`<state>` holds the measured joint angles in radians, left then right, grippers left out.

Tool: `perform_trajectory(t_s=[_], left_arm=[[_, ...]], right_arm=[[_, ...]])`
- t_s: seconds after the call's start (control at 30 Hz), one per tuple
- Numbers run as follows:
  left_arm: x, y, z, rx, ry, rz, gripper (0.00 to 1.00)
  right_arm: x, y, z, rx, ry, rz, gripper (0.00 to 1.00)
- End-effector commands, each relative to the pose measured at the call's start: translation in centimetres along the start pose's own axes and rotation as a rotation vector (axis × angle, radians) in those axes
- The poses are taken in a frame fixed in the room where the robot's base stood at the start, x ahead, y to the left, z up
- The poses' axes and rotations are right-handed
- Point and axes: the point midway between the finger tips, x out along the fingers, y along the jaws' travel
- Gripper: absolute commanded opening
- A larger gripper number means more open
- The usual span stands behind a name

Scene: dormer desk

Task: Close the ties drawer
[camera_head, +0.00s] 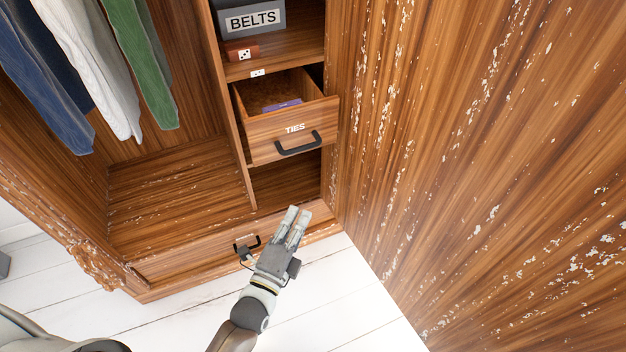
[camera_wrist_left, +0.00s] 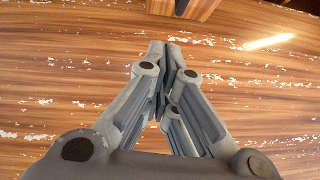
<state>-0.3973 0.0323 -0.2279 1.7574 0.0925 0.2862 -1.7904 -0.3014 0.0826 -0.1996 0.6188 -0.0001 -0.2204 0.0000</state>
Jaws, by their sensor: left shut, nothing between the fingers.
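The ties drawer (camera_head: 264,134) is pulled open in the right part of the wardrobe. Its front carries the label TIES and a dark bar handle (camera_head: 299,143). A purple item (camera_head: 283,105) lies inside it. My left gripper (camera_head: 296,211) is below the drawer, in front of the wardrobe's lower part, and apart from the handle. Its fingers are shut and empty; they also show in the left wrist view (camera_wrist_left: 168,50), over a worn wooden surface. My right gripper is not in view.
A grey BELTS box (camera_head: 250,18) stands on the shelf above. A wide bottom drawer with a dark handle (camera_head: 246,246) sits below, close to my left gripper. Clothes (camera_head: 135,60) hang at left. A large wooden panel (camera_head: 480,150) fills the right side.

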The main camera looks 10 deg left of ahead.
Motion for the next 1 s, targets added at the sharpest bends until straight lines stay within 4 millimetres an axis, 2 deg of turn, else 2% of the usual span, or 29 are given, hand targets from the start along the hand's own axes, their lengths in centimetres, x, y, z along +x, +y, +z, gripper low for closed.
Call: perform_trajectory(t_s=[0.1,0.27,0.73,1.0], left_arm=[[0.3,-1.6,0.2,0.052,-0.011,-0.05,0.0],[1.6,-2.2,0.3,0.062,-0.013,-0.059,0.0],[10.5,-2.6,0.3,0.061,-0.012,-0.055,0.0],[12.7,-2.7,2.8,0.063,-0.011,-0.053,0.0]], right_arm=[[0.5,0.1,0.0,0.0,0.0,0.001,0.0],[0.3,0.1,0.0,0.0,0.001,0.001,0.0],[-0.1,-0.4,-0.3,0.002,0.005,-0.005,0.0],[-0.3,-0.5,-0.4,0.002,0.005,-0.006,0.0]])
